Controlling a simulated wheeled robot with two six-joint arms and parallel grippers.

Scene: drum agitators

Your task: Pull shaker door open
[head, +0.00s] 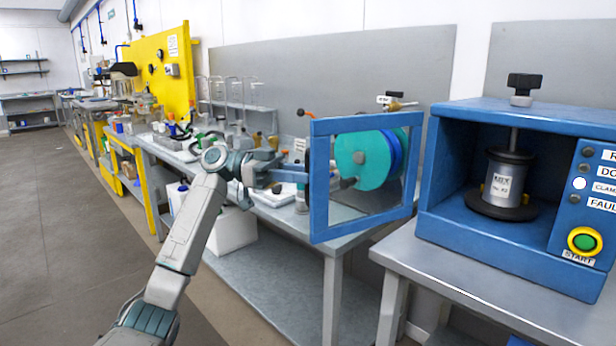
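The shaker (470,235) is a blue cabinet at the right, with a metal can (504,180) standing inside under a black clamp knob. Its door (320,190), a blue frame with a see-through middle, stands swung wide open to the left of the cabinet. My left arm comes in from the lower left, and my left gripper (284,176) is at the door's outer left edge. The fingertips are small and partly lost against the blue door edge and bench clutter, so I cannot tell whether they grip anything. My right gripper is not in view.
The shaker stands on a grey table (450,280). Behind the door, a long bench (280,222) holds a teal drum (362,160), glassware and bottles. A yellow panel (165,70) stands farther back. The floor (60,230) at the left is clear.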

